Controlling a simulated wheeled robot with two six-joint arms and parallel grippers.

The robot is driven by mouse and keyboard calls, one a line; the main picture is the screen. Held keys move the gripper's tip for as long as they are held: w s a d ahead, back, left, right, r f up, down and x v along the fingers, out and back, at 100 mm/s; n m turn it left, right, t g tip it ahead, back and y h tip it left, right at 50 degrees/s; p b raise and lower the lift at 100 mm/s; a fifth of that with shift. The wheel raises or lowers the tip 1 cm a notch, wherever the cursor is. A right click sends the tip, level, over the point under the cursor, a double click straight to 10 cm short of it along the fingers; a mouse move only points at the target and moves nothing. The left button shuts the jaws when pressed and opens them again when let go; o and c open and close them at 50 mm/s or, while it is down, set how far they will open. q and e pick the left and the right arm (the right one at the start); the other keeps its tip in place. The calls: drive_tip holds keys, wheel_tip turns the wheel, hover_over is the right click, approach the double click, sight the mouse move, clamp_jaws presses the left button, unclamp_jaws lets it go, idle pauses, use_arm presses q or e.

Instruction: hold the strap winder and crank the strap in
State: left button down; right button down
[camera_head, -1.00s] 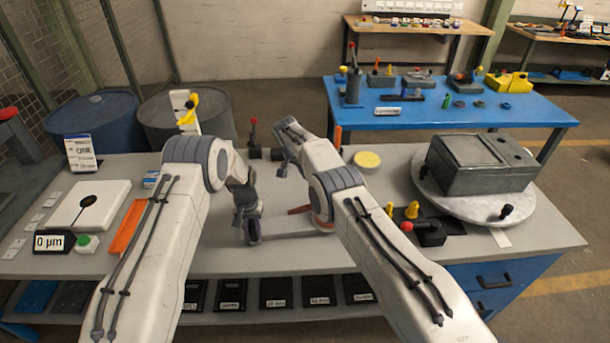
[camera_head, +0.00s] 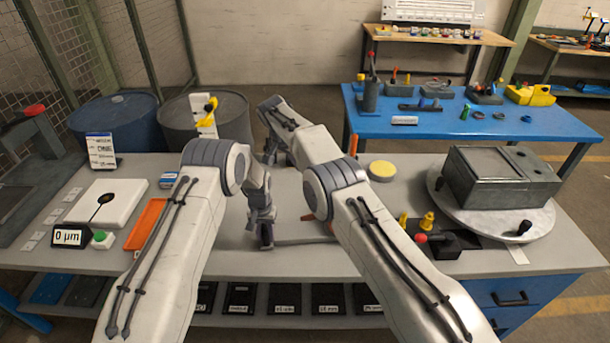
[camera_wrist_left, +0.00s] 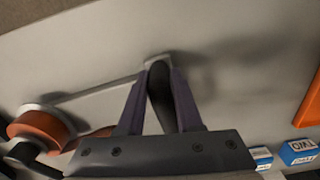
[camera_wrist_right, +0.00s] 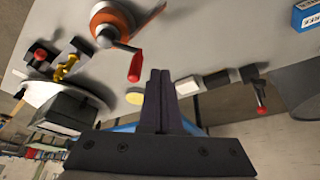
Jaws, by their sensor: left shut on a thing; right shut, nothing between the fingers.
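The strap winder has an orange drum (camera_wrist_left: 42,125) and a grey bar ending in a dark grip (camera_wrist_left: 160,95). My left gripper (camera_wrist_left: 160,85) is shut on this dark grip; in the head view it is low over the bench (camera_head: 263,236). The right wrist view shows the winder's drum (camera_wrist_right: 113,20) and its crank with a red handle (camera_wrist_right: 135,66). My right gripper (camera_wrist_right: 158,75) is shut and empty, its tips pictured right of the red handle, apart from it. In the head view my right arm hides most of the winder, including the crank.
A grey box on a round turntable (camera_head: 475,215) stands at the right of the bench. A black block with a red knob (camera_head: 435,240) is near it. An orange tray (camera_head: 146,223) and white plate (camera_head: 100,205) lie left. A yellow disc (camera_head: 382,170) lies behind my right arm.

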drive_tip(key=s+d+f+g+h, duration=0.1)
drive_tip(key=s+d+f+h, duration=0.25)
drive_tip(key=d, duration=0.25)
drive_tip(key=s+d+f+n+g+h, duration=0.1)
drive_tip(key=s+d+f+h, duration=0.25)
drive_tip(key=s+d, duration=0.2)
drive_tip(key=s+d+f+g+h, duration=0.1)
drive_tip(key=s+d+f+h, duration=0.2)
drive_tip(key=d+h, duration=0.3)
drive_tip(key=w+a+f+n+t+y, duration=0.15)
drive_tip(key=a+n+t+y, duration=0.65)
drive_tip(key=a+n+t, duration=0.95)
drive_tip(key=w+d+n, duration=0.1)
drive_tip(key=w+d, duration=0.2)
drive_tip(key=w, duration=0.2)
drive_tip(key=w+d+n+g, duration=0.1)
drive_tip(key=w+d, duration=0.2)
drive_tip(key=w, duration=0.3)
drive_tip(key=shift+w+d+n+y, duration=0.2)
drive_tip(key=shift+d+n+y, duration=0.15)
drive_tip(key=shift+y, duration=0.05)
drive_tip(key=shift+r, duration=0.1)
drive_tip(key=shift+w+d, duration=0.3)
drive_tip(key=shift+w, duration=0.2)
